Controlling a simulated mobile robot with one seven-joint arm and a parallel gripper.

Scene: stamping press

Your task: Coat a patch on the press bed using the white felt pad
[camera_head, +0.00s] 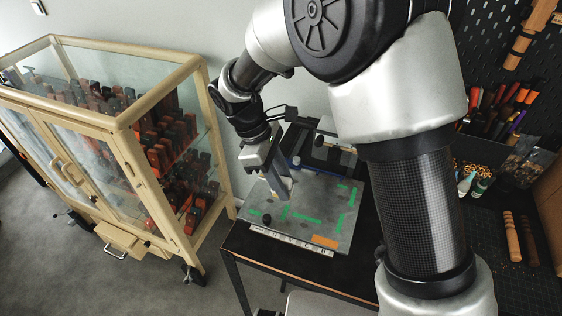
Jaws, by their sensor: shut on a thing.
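The press bed (318,197) is a grey plate on a dark table, with several green marks and an orange patch (325,242) near its front right edge. My gripper (277,186) points down over the left part of the bed. It is shut on a small pale thing, which looks like the white felt pad (284,191), but it is mostly hidden by the fingers. I cannot tell whether the pad touches the bed. A green mark (300,215) lies just in front of the gripper.
A small black knob (267,218) stands on the bed's left front. A lettered strip (290,240) runs along the front edge. Dark press parts (325,148) rise behind the bed. A glass cabinet (130,150) stands left; a tool bench (510,220) is right.

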